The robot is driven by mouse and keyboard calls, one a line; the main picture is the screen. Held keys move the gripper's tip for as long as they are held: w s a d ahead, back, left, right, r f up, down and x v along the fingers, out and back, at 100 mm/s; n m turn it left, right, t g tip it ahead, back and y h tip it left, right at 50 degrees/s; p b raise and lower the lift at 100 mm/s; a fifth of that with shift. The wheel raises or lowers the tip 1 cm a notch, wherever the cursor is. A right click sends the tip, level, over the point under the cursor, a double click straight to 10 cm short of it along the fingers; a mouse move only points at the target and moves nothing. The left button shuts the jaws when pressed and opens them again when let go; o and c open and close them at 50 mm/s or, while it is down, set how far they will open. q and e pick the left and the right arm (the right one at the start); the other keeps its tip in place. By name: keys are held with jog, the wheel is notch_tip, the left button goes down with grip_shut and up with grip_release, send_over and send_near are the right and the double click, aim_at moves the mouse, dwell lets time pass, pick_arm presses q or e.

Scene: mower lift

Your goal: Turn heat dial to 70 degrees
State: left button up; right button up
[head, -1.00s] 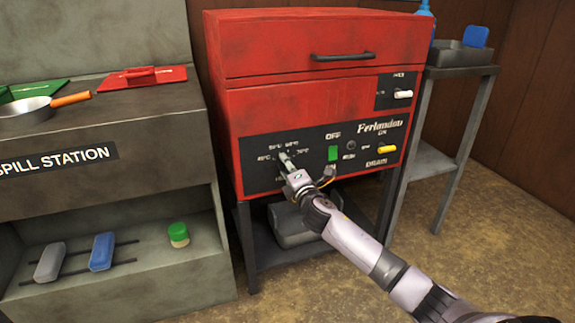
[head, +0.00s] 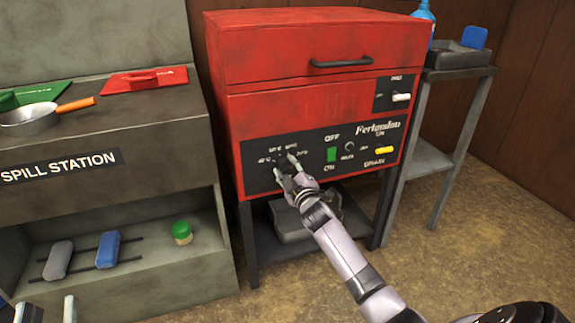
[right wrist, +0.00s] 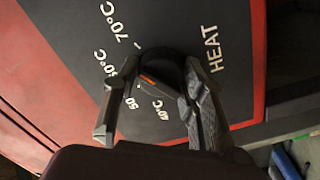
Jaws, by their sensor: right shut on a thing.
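The heat dial (right wrist: 170,82) is a dark knob with an orange mark on the red machine's black panel. In the right wrist view, printed degree marks run from 40 to 70 around it, beside the word HEAT. The orange mark faces the 50 and 60 side, away from 70; its exact reading is unclear. My right gripper (right wrist: 160,100) has its fingers on either side of the dial and is shut on it. In the head view, this gripper (head: 287,164) covers most of the dial. My left gripper (head: 44,309) shows at the lower left corner, fingers apart and empty.
The spill station (head: 110,130) with a pan (head: 30,118) stands left. A side table (head: 430,156) stands right.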

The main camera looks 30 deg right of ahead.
pick_arm(q)
jog(key=shift+w+a+f+g+y+p, duration=0.25)
jog(key=shift+f+g, duration=0.65)
jog(key=shift+f, duration=0.6)
jog(key=shift+a+f+g+y+p, duration=0.1)
jog(key=shift+f+g+y+p, duration=0.2)
jog(key=shift+f+g, duration=0.9)
pick_arm(e)
jog(key=shift+f+m, duration=0.1)
jog(key=shift+m, duration=1.1)
pick_arm(q)
jog(key=shift+f+t, duration=0.25)
jog(key=shift+t, duration=0.05)
pick_arm(e)
jog(key=o, duration=1.2)
jog(key=shift+s, duration=0.1)
jog(key=v, duration=1.1)
jog(key=shift+s+a, duration=0.2)
jog(key=shift+s, duration=0.2)
